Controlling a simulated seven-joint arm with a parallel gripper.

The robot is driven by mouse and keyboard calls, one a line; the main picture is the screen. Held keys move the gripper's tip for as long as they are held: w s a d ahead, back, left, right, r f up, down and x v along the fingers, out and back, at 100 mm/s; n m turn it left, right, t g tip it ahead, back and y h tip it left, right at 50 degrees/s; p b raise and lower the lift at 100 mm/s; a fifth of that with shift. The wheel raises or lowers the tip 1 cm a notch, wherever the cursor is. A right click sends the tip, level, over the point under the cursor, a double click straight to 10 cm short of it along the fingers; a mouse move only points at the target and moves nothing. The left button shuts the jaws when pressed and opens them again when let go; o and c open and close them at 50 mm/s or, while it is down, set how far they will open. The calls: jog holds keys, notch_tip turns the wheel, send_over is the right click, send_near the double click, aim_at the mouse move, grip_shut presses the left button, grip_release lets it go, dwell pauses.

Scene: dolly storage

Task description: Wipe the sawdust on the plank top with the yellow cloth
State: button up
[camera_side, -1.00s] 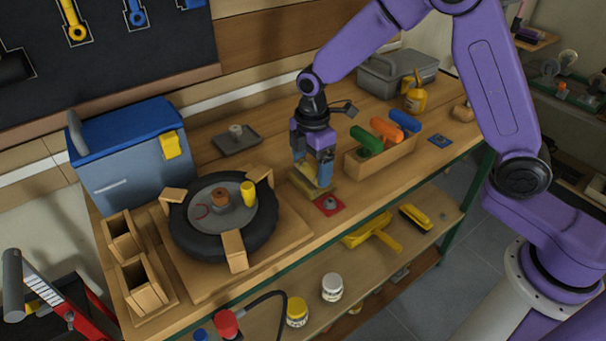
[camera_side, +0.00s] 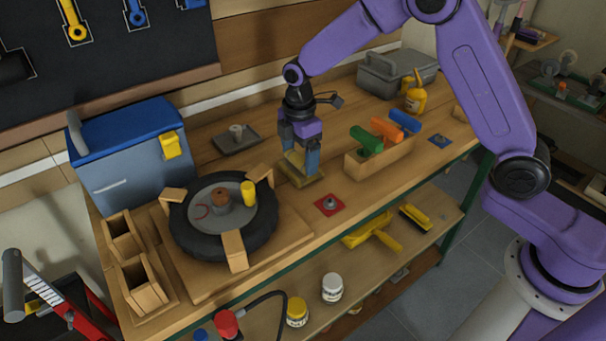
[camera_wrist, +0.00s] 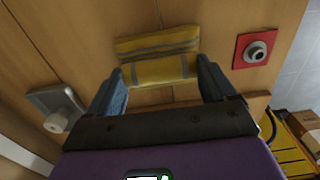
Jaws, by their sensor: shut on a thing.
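The yellow cloth (camera_side: 305,181) has grey stripes and sits at the plank top (camera_side: 262,150), left of the wooden block with coloured handles. My gripper (camera_side: 299,168) points down and is shut on the cloth. In the wrist view the cloth (camera_wrist: 160,71) is pinched between the two blue fingers (camera_wrist: 161,82), and a striped part of it spreads out beyond them. The cloth's underside is hidden. I cannot make out any sawdust in either view.
A red pad with a metal knob (camera_side: 329,204) lies just in front of the cloth. The wooden holder (camera_side: 385,160) is close on the right. A blue box (camera_side: 125,155) stands back left.

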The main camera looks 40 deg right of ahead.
jog(key=shift+w, duration=0.2)
jog(key=shift+w, duration=0.7)
jog(key=shift+r, duration=0.7)
dwell(0.4)
jog(key=shift+r, duration=1.85)
